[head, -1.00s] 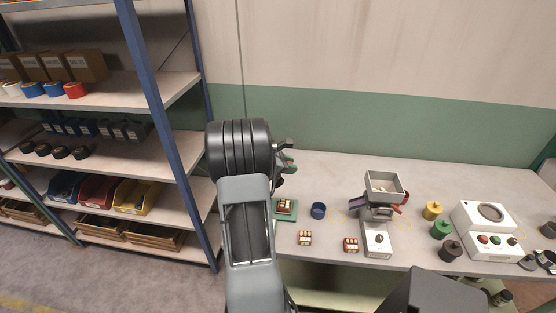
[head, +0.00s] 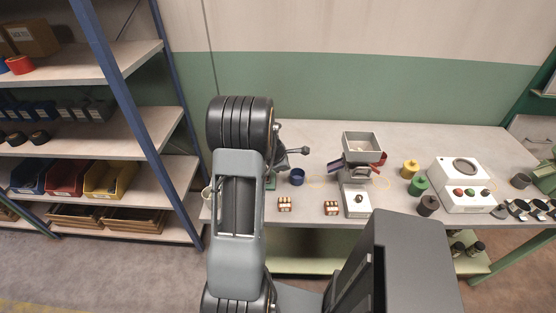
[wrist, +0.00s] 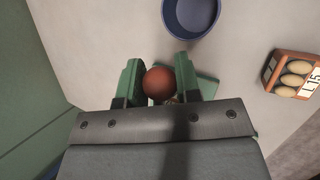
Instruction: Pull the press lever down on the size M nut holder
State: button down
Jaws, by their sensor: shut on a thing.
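In the wrist view, the two green fingers of my gripper (wrist: 160,80) are shut on a round red-brown knob (wrist: 159,82). Below the knob lies a green base plate (wrist: 205,85); the rest of the device under the knob is mostly hidden by the gripper. In the head view, my arm covers most of this spot, and only a sliver of the green base (head: 271,183) shows beside it. I cannot read a size M label. A nut holder marked L 15 (wrist: 271,72) stands to the right in the wrist view, apart from my gripper.
A blue cup (head: 297,177) stands close by, also seen in the wrist view (wrist: 190,30). Two nut holders (head: 284,204) (head: 331,208) sit along the front edge. A hopper machine (head: 361,147), colored pots (head: 418,186) and a white control box (head: 464,184) are right. Shelves stand left.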

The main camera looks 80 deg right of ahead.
jog(key=shift+a+f+b, duration=0.1)
jog(key=shift+f+b, duration=0.3)
jog(key=shift+f, duration=0.5)
jog(key=c, duration=0.8)
grip_release()
jog(key=shift+r, duration=0.1)
jog(key=shift+r, duration=0.2)
jog(key=p+v, duration=0.2)
jog(key=v, duration=1.1)
jog(key=shift+w+r, duration=0.1)
